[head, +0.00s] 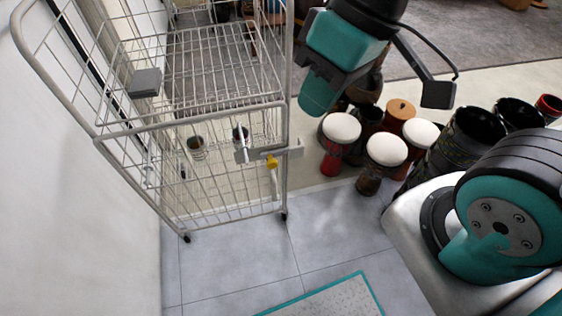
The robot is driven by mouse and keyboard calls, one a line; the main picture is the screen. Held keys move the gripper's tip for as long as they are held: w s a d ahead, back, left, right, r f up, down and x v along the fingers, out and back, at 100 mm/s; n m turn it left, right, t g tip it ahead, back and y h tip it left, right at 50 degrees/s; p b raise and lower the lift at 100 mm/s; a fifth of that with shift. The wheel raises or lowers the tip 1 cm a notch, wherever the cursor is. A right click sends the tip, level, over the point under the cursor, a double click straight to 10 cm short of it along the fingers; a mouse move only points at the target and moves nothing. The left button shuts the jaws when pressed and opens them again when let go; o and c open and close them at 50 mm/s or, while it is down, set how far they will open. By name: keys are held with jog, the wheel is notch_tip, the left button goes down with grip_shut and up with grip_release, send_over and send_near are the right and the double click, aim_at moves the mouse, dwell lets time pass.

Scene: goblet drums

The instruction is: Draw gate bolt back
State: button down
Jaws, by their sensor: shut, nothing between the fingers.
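A grey wire cage trolley (212,122) with a wire gate stands at the left in the head view. A pale grey bolt assembly (288,152) lies across the gate's right side at the post. A yellow handle (272,162) hangs from it, with a short pale piece below. My gripper (318,98) is up and to the right of the bolt in the picture, beside the post and apart from the handle. It is shut and empty. Its fingertips are seen from above and partly hidden by its own body. How far the bolt reaches into its catch is too small to tell.
Several goblet drums, some with white heads (342,127), stand close right of the cage. Dark drums (476,131) stand further right. Small drums (196,146) are inside the cage. A white wall (55,190) is at left. The tiled floor (225,270) in front is clear, with a teal-edged mat (335,299).

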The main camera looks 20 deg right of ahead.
jog(key=w+d+f+m+t+b, duration=0.1)
jog(key=w+d+f+m+b, duration=0.1)
jog(key=w+f+b, duration=0.4)
jog(key=w+d+f+m+t+b, duration=0.2)
jog(key=w+d+f+b, duration=0.3)
jog(key=f, duration=1.2)
jog(key=w+d+f+m+t+h+b, duration=0.1)
jog(key=w+d+f+m+b, duration=0.3)
jog(key=w+f+b, duration=0.3)
notch_tip(320, 180, down, 5)
jog(key=b, duration=0.3)
jog(key=shift+w+f, duration=0.2)
jog(key=shift+w, duration=0.05)
jog(key=shift+d, duration=0.1)
jog(key=a+r+b+x, duration=0.1)
jog(key=a+b+x, duration=0.1)
jog(key=x, duration=1.1)
jog(key=shift+a, duration=0.3)
